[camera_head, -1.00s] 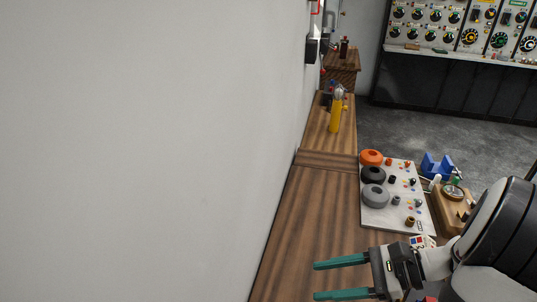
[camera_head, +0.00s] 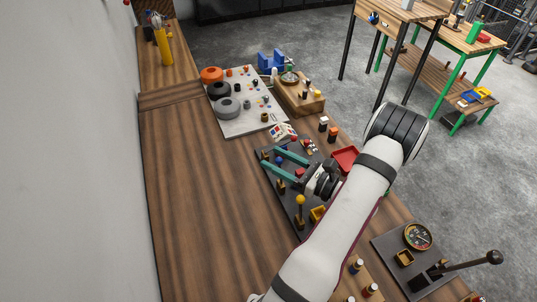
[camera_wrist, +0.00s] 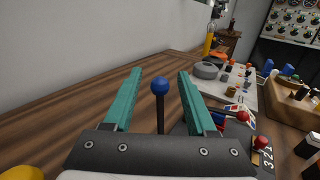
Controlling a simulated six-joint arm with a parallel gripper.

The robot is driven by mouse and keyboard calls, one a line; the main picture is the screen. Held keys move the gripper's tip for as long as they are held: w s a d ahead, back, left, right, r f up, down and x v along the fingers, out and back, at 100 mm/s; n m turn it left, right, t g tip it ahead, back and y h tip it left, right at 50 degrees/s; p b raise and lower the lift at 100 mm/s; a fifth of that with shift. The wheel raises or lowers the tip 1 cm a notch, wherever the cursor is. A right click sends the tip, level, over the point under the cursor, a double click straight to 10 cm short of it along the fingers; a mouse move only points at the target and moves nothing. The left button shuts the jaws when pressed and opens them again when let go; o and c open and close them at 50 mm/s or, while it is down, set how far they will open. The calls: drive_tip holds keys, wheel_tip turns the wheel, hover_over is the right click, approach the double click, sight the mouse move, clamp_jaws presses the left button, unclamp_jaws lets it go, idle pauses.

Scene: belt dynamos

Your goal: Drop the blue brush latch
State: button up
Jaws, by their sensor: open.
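The blue brush latch shows in the wrist view as a blue ball (camera_wrist: 160,86) on an upright dark stem, between my gripper's two green fingers (camera_wrist: 159,73). Clear gaps show on both sides of the ball, and neither finger touches it there. In the head view the blue ball (camera_head: 279,160) is small and lies between the fingers of my gripper (camera_head: 268,158), over the dark control panel (camera_head: 268,152). My gripper is open and empty. The lower end of the stem is hidden behind the gripper body in the wrist view.
A yellow-knobbed lever (camera_head: 300,199) stands close on the near side. A red tray (camera_head: 345,157) is to the right. A pale board with rings (camera_head: 240,126) lies beyond the panel. The wooden bench (camera_head: 195,200) is clear at left.

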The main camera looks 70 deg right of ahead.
drive_tip(key=x, duration=0.2)
drive_tip(key=shift+w+d, duration=0.1)
drive_tip(key=shift+w, duration=0.2)
drive_tip(key=shift+c, duration=0.2)
clamp_jaws()
idle(1.1)
